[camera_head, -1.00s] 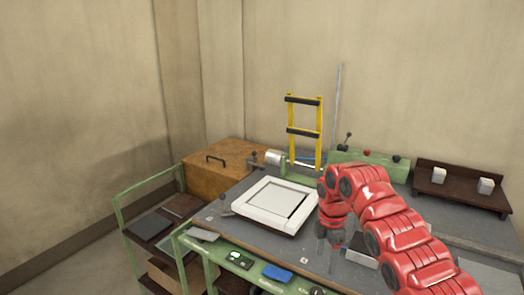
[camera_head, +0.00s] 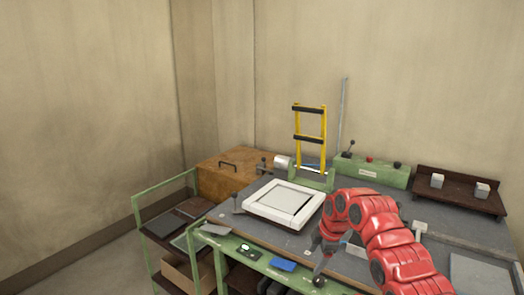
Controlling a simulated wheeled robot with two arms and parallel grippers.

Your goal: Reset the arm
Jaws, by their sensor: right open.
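My right arm (camera_head: 375,235) is red and comes in from the lower right over the bench. Its gripper (camera_head: 322,268) points down near the front edge of the bench, right of the white frame. It is open, and I see nothing held in it. The fingers are small and partly dark in the view. My left arm and gripper are not in view.
A white square frame (camera_head: 262,204) lies on the grey bench top. A yellow frame (camera_head: 297,135) stands behind it, beside a green machine base (camera_head: 368,171). A dark shelf (camera_head: 457,199) holds two pale blocks. A green cart (camera_head: 139,215) stands left.

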